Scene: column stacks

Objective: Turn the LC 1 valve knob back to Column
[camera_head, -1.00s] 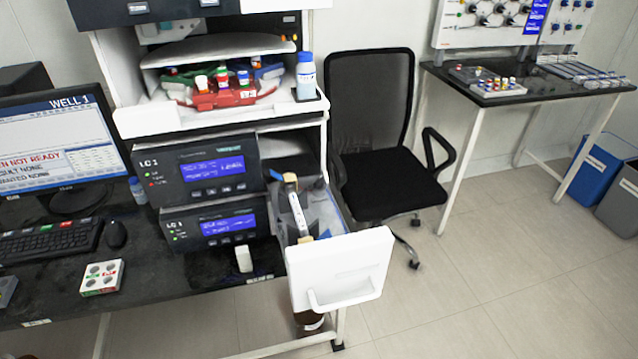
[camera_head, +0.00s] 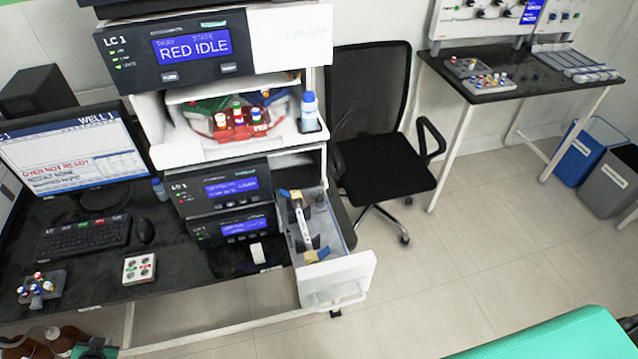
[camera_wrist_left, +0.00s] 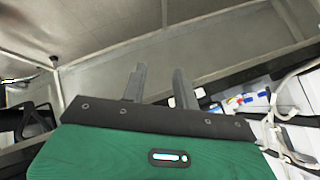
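The LC 1 instrument stack stands at centre left. Its top module (camera_head: 168,50) has a screen reading "RED IDLE", and two smaller LC 1 modules (camera_head: 220,188) sit below. I cannot make out a labelled Column valve knob. A small white upright piece (camera_head: 258,253) stands in front of the lower module. Dark knobs (camera_head: 482,14) show on a panel at the upper right, their labels unreadable. My left gripper (camera_wrist_left: 159,84) shows in the left wrist view, its two dark fingers apart with nothing between them. My right gripper is not clearly visible; a teal arm part shows at the lower right.
An open drawer (camera_head: 340,272) juts out below the stack, with a column inside. A black chair (camera_head: 380,165) stands beside it.

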